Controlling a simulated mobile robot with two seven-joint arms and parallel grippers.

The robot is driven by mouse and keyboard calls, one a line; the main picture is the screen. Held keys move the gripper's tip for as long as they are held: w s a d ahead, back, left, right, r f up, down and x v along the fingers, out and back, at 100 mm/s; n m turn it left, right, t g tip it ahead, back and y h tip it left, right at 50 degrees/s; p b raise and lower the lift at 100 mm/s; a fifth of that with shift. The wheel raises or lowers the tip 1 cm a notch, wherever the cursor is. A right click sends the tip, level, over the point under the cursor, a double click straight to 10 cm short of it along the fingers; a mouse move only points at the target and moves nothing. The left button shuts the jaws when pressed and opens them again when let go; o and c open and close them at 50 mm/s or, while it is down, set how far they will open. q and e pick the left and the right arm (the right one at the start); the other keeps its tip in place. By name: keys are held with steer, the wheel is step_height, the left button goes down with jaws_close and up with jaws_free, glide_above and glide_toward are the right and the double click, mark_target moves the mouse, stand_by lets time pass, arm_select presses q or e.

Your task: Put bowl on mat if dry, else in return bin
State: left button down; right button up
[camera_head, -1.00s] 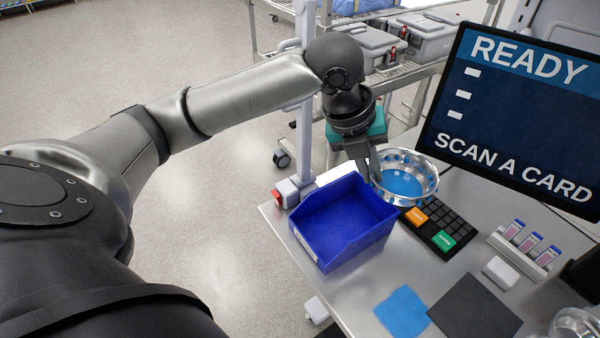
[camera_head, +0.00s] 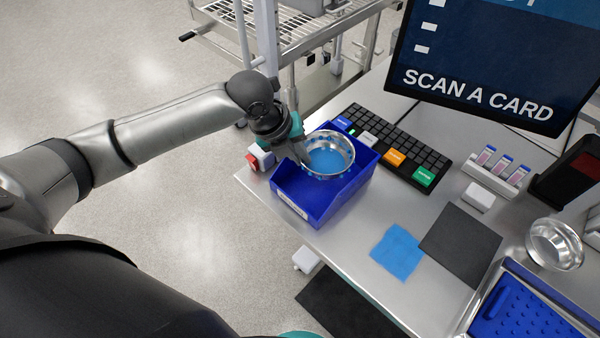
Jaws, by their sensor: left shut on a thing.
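A shiny metal bowl (camera_head: 345,170) with a blue inside bottom and small spots along its wall is held over the blue bin (camera_head: 309,206) at the table's left edge. My left gripper (camera_head: 306,158) is shut on the bowl's left rim. The bowl looks roughly level; whether it touches the bin is hard to tell. I cannot tell whether the blue inside is liquid or the bowl's colour. A dark grey mat (camera_head: 460,246) lies flat and bare on the table to the right. My right gripper is not in view.
A blue cloth (camera_head: 398,252) lies beside the mat. A keyboard (camera_head: 405,150) and screen (camera_head: 480,75) stand behind. A vial rack (camera_head: 497,172), a second metal bowl (camera_head: 553,245) and a blue studded tray (camera_head: 515,312) are at the right. A wire cart (camera_head: 300,30) stands behind.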

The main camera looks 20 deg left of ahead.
arm_select(q)
step_height(320, 180, down, 6)
steer(key=shift+f+b, duration=0.15)
steer(key=shift+b, duration=0.2)
steer(key=shift+f, duration=0.1)
steer(key=c, duration=1)
jaws_free()
steer(key=shift+s+a+r, duration=0.1)
steer(key=shift+a+r, duration=0.05)
steer(key=shift+r, duration=0.45)
steer(key=p+v, duration=0.1)
steer(key=v, duration=1)
steer(key=shift+p, duration=0.3)
